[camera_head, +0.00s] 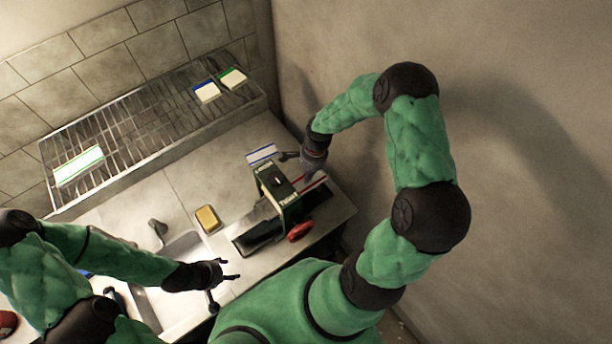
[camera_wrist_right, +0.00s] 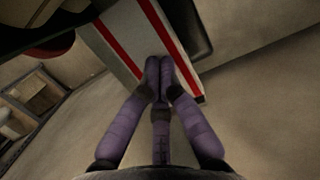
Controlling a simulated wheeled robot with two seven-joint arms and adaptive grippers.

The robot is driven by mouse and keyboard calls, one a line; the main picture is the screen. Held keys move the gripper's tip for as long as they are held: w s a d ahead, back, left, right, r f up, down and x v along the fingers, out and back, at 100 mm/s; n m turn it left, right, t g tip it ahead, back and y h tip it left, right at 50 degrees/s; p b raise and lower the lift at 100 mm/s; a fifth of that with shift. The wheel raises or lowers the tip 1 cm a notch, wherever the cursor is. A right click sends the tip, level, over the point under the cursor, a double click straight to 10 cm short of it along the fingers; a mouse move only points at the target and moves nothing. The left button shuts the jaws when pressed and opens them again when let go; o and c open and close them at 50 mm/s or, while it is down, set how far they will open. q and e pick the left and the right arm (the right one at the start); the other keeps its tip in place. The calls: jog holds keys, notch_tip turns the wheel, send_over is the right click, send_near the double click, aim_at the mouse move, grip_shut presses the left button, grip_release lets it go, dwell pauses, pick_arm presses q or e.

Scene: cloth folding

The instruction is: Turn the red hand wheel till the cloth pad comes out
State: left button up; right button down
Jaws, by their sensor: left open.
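The red hand wheel (camera_head: 300,231) is on the near side of a dark green press (camera_head: 275,183) on the counter; a dark red round part, likely the wheel, shows at the upper left of the right wrist view (camera_wrist_right: 48,52). A white cloth pad with red stripes (camera_head: 316,184) sticks out at the right of the press, and lies under my fingers in the wrist view (camera_wrist_right: 120,45). My right gripper (camera_head: 298,165) is beside the press, over this pad; whether it grips it is unclear. My left gripper (camera_head: 228,270) is open and empty, left of the wheel, near the sink.
A blue-striped white pad (camera_head: 262,153) lies behind the press. A yellow sponge (camera_head: 207,217) lies between the press and the sink (camera_head: 180,250). A wire rack (camera_head: 140,122) at the back holds several pads. A wall (camera_head: 530,200) bounds the right side.

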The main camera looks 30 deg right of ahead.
aim_at(314, 176)
pick_arm(q)
jog(key=shift+w+d+r, duration=0.1)
jog(key=shift+r, duration=0.1)
pick_arm(e)
jog(key=shift+s+d+r, duration=0.1)
jog(key=shift+r, duration=0.1)
pick_arm(q)
jog(key=shift+d+r+p, duration=0.1)
jog(key=shift+d+p, duration=0.05)
jog(key=shift+p, duration=0.2)
pick_arm(e)
jog(key=shift+d+r, duration=0.2)
jog(key=shift+r, duration=0.25)
notch_tip(314, 176, up, 11)
jog(key=d, duration=0.1)
jog(key=shift+d+f, duration=0.15)
jog(key=shift+d, duration=0.2)
